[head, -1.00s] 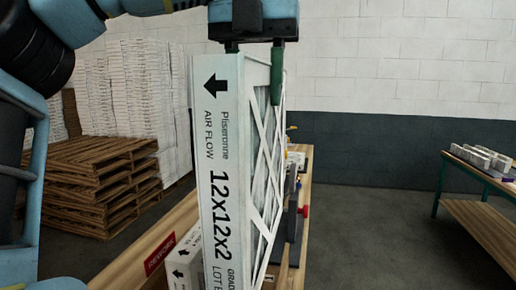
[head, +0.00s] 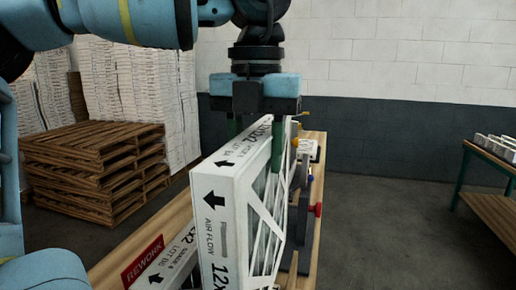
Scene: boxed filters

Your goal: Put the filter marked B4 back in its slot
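A white cardboard-framed pleated filter (head: 211,215) stands upright in the head view, with an arrow, AIR FLOW and a 12x12 size print on its near edge. The lot print on its top edge is too small to read surely. My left gripper (head: 256,148) comes from above, with its green fingers on either side of the filter's top edge, and appears shut on it. The filter's lower end is cut off by the picture's bottom, so what is under it is hidden. My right gripper is not in view.
Another filter (head: 178,262) lies low on the wooden bench (head: 125,255), left of the held one, by a red REWORK label (head: 143,261). A grey fixture with a red knob (head: 317,209) stands close on the right. Pallets (head: 95,170) and a side table (head: 490,205) are farther off.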

